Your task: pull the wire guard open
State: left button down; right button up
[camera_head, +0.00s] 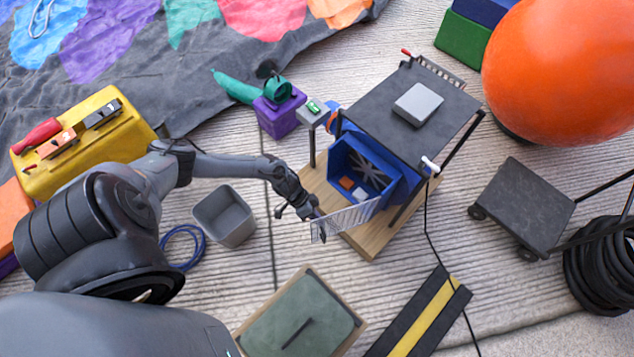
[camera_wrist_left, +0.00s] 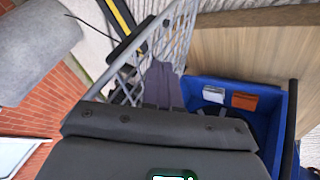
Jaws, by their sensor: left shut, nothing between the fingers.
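The wire guard (camera_head: 350,217) is a pale grey mesh panel. It stands swung out from the front of the blue blower housing (camera_head: 352,158), leaving a gap through which the inside shows. My left gripper (camera_head: 316,213) is at the guard's free left end, shut with nothing between its fingers. In the left wrist view, the dark fingers (camera_wrist_left: 161,84) lie close against the mesh (camera_wrist_left: 178,35); whether they touch it I cannot tell. The blue housing (camera_wrist_left: 277,115) is to their right, holding a whitish block (camera_wrist_left: 213,94) and an orange block (camera_wrist_left: 244,101). My right gripper is not in view.
The housing sits on a wooden base (camera_head: 370,240) under a dark-topped stand (camera_head: 440,110). A grey bin (camera_head: 225,215) stands left of my gripper. A green-topped board (camera_head: 300,320) and a black-yellow cable ramp (camera_head: 420,320) lie in front. A black cable hangs at the right.

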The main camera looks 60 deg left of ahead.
aim_at(319, 226)
pick_arm(q)
jog(key=d+p, duration=0.1)
jog(key=d+n, duration=0.1)
jog(key=p, duration=0.1)
jog(key=shift+s+d+r+n+t+p, duration=0.25)
jog(key=shift+s+d+n+t+p, duration=0.05)
jog(key=shift+d+t, duration=0.1)
jog(key=shift+s+d+f+n+y+p, duration=0.1)
jog(key=shift+d+f+n+y+p, duration=0.2)
jog(key=shift+d+p, duration=0.25)
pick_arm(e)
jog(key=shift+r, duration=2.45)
pick_arm(q)
jog(key=shift+a, duration=0.1)
